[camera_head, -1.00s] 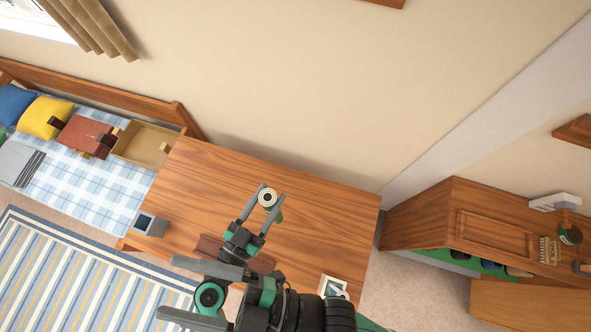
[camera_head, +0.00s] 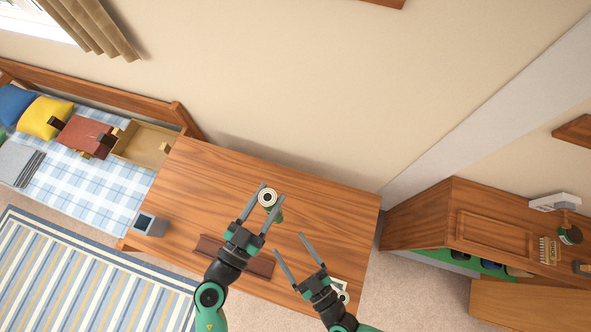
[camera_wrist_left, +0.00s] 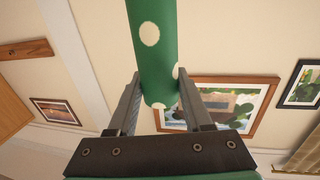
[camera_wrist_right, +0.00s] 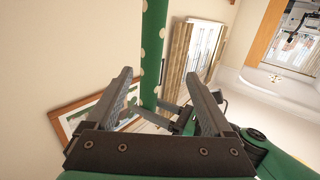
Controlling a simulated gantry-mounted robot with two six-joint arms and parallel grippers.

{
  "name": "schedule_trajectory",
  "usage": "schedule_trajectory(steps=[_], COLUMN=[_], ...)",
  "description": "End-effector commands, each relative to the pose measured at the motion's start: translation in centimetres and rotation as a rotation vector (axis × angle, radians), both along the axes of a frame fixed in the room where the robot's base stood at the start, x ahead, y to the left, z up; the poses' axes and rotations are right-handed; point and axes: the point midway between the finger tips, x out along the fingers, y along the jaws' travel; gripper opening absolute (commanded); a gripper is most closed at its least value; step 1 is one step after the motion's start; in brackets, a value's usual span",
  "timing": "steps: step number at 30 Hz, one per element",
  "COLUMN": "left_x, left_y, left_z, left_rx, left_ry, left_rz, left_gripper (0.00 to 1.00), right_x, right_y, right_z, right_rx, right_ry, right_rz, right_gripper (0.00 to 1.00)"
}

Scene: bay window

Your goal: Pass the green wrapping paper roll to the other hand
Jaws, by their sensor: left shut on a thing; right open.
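The green wrapping paper roll with pale dots shows end-on in the head view (camera_head: 268,197), upright above the wooden table (camera_head: 200,180). My left gripper (camera_head: 267,198) is shut on the roll, one finger on each side. In the left wrist view the roll (camera_wrist_left: 153,50) runs up from between the fingers. My right gripper (camera_head: 290,244) is open and empty, lower and to the right of the roll, its fingers pointing up toward it. In the right wrist view the roll (camera_wrist_right: 152,45) stands beyond the open fingers, apart from them, with the left gripper's fingers (camera_wrist_right: 165,115) across its lower part.
A wooden cabinet (camera_head: 500,225) stands at the right. The table's far part is clear.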

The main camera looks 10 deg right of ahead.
Motion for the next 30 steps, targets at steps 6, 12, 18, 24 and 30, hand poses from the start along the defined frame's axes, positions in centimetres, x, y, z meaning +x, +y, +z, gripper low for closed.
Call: schedule_trajectory(steps=[6, 12, 18, 24, 30], left_x=[0.0, 0.0, 0.0, 0.0, 0.0], left_y=[0.0, 0.0, 0.0, 0.0, 0.0], left_z=[0.0, 0.0, 0.0, 0.0, 0.0], left_rx=[-0.001, -0.001, -0.001, -0.001, -0.001], left_ry=[-0.001, -0.001, -0.001, -0.001, -0.001], left_rz=[0.000, 0.000, 0.000, 0.000, 0.000], left_gripper=[0.00, 0.00, 0.00, 0.00, 0.00], right_x=[0.7, 1.0, 3.8, 8.0, 11.0], right_y=[-0.9, -0.8, 0.0, 1.7, 2.8], right_z=[0.0, 0.0, 0.1, 0.1, 0.0], right_rx=[0.023, 0.023, 0.022, 0.021, 0.021], right_ry=[-0.016, -0.016, -0.018, -0.018, -0.016], right_rz=[-0.052, -0.051, -0.057, -0.054, -0.051], right_gripper=[0.86, 0.86, 0.86, 0.86, 0.86])
